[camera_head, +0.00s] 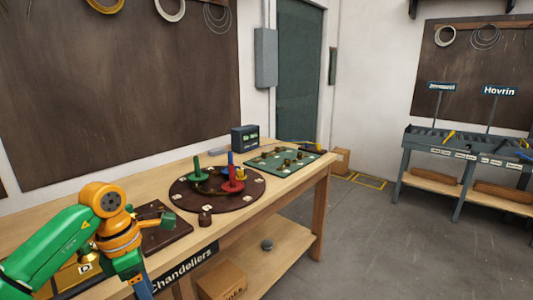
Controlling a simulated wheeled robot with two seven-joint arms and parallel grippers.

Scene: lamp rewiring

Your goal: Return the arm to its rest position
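My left arm (119,234), green and orange, comes in from the lower left over the near end of the wooden workbench (305,174). Its far end runs down out of the bottom of the picture, and its gripper fingers do not show. My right arm and gripper are not in view. A round dark board (252,193) on the bench bears a green post (197,172), a red post (232,180) and a blue post (230,160).
A green board (309,162) with several brass-coloured parts lies beyond the round board. A dark box (245,138) stands behind. A dark flat block (165,232) lies beside my arm. A cardboard box (222,281) sits below. Open floor (365,230) separates the bench from another (480,148).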

